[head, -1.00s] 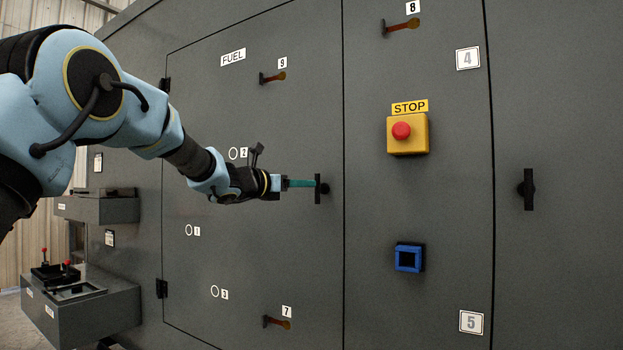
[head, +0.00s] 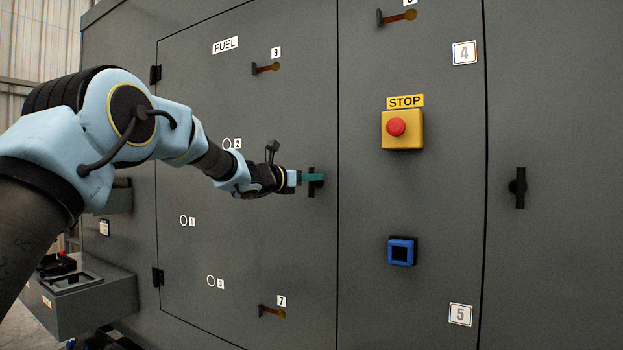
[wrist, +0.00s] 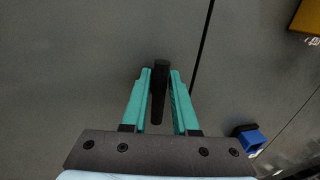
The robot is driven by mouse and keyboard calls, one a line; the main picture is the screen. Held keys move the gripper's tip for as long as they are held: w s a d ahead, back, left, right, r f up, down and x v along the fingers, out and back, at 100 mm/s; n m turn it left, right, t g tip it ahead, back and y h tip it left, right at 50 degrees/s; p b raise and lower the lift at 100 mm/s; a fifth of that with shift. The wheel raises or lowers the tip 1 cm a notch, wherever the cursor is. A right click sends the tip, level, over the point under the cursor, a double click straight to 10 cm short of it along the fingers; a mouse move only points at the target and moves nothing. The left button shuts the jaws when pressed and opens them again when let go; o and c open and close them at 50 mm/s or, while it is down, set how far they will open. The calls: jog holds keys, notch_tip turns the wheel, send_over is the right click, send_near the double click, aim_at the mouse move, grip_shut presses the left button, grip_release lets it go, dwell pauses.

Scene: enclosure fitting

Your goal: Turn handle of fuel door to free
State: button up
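The fuel door (head: 235,110) is a large grey panel labelled FUEL in the head view. Its black bar handle (head: 311,170) stands upright near the door's right edge. My gripper (head: 315,178) reaches it from the left, and its teal fingers overlap the handle. In the wrist view the handle (wrist: 159,90) lies between the two fingers of my gripper (wrist: 160,80), one on each side. Narrow gaps show beside the handle, so the fingers look open around it, not clamped. The handle's middle is partly hidden by the fingers in the head view.
Right of the door are a yellow STOP box (head: 402,130) with a red button, a blue square fitting (head: 402,251) and another black handle (head: 520,188). Small latches 9 (head: 266,68) and 7 (head: 271,311) sit on the door. Grey boxes (head: 85,305) jut out at lower left.

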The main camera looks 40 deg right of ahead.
grip_shut()
jog(key=shift+f+n+b, duration=0.2)
jog(key=shift+n+b, duration=0.1)
jog(key=shift+b, duration=0.05)
jog(key=n+b, duration=0.2)
jog(key=shift+w+f+h+b, duration=0.15)
jog(key=shift+f+h+b, duration=0.15)
jog(key=shift+b, duration=0.1)
jog(key=n+t+b, duration=0.1)
jog(key=n+b, duration=0.2)
jog(key=n, duration=0.2)
jog(key=n+t+b, duration=0.1)
jog(key=n+b, duration=0.2)
jog(key=n, duration=0.3)
jog(key=w+f+n+t+h+b, duration=0.1)
jog(key=n+b, duration=0.2)
jog(key=n, duration=0.3)
jog(key=shift+a+t, duration=0.15)
jog(key=shift+t, duration=0.25)
jog(key=shift+n, duration=0.5)
